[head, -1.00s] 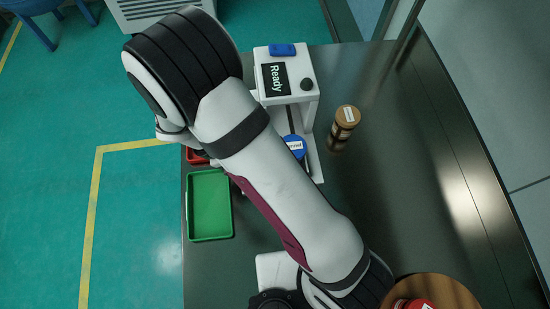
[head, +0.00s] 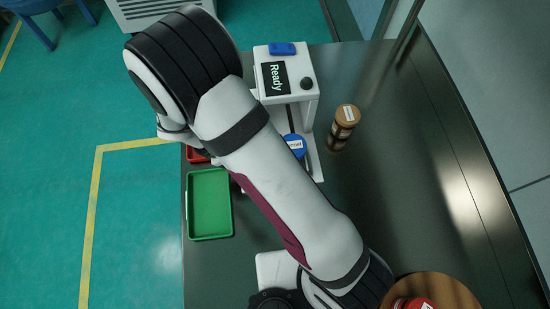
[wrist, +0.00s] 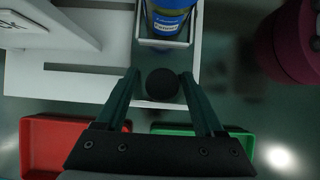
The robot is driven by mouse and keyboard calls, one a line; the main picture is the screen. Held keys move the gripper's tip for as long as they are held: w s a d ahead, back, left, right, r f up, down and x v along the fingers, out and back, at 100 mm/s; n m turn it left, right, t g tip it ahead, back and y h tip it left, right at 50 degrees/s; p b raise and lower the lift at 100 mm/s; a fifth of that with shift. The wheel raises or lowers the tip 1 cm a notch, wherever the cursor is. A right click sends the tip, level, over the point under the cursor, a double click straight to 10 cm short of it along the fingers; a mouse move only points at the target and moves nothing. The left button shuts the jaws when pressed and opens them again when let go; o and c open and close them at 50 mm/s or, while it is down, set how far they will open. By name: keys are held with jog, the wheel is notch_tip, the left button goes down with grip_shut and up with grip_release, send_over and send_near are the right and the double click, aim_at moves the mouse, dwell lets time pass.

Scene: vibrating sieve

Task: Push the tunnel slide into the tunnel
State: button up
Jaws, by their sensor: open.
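The white sieve machine (head: 262,55) with a "Ready" display stands at the top middle of the head view. Its slide (wrist: 198,35) is a light frame around a blue-labelled jar (wrist: 168,18). That jar's blue lid (head: 294,142) shows in the head view beside my arm. The slide's round black knob (wrist: 162,84) is at its near end in the wrist view. My gripper (wrist: 160,75) is open, with one finger on each side of the knob. I cannot tell whether the fingers touch it. My arm hides the gripper in the head view.
A green tray (head: 190,205) and a mostly hidden red tray (head: 197,157) lie left of my arm. A red-lidded item (head: 414,304) sits on a round wooden surface (head: 455,292). The table's right side is clear.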

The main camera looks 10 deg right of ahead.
jog(key=shift+w, duration=6.75)
jog(key=o, duration=0.5)
jog(key=v, duration=0.9)
